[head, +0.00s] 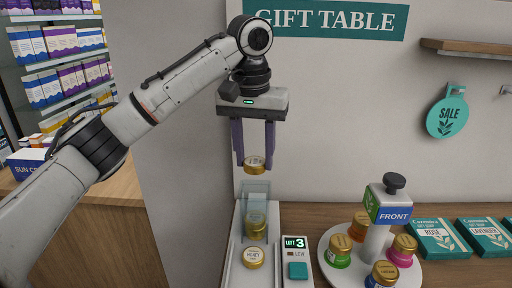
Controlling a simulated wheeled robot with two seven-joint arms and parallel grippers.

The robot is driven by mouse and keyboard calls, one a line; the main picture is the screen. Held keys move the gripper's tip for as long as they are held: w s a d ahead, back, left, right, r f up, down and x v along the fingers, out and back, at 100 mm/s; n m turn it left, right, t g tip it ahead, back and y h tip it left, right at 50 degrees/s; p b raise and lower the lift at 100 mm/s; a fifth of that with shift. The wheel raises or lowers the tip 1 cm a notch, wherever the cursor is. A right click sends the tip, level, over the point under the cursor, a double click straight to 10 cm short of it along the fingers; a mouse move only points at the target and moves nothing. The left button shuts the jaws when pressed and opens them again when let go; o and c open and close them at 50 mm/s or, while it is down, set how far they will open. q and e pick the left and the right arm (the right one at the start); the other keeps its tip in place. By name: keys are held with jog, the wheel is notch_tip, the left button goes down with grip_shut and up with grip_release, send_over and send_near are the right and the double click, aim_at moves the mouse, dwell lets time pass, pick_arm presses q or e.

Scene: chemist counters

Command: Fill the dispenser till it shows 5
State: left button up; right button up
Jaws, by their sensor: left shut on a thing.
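My left gripper (254,160) points down and is shut on a gold-lidded tin (255,167), held just above the top of the dispenser (238,238). The dispenser is a pale upright chute with a clear upper part (257,190). A gold tin (256,226) shows inside it, and another, the honey tin (252,258), lies at its lower front. The display (294,243) beside it reads 3, with a small LOW mark and a teal button (298,271) below. My right gripper is not in view.
A round white stand (410,273) at right holds several gold-lidded jars around a post with a FRONT sign (396,216). Teal soap boxes (438,239) lie further right. A SALE tag (447,114) hangs on the wall. Stocked shelves (60,60) stand at left.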

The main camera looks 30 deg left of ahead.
pick_arm(q)
jog(key=shift+f, duration=2.2)
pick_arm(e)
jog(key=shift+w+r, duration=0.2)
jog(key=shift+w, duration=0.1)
pick_arm(q)
jog(key=o, duration=1.1)
jog(key=r, duration=0.6)
jog(key=s+r, duration=0.1)
jog(key=r, duration=0.3)
jog(key=shift+s+d+r, duration=0.1)
jog(key=shift+d, duration=0.05)
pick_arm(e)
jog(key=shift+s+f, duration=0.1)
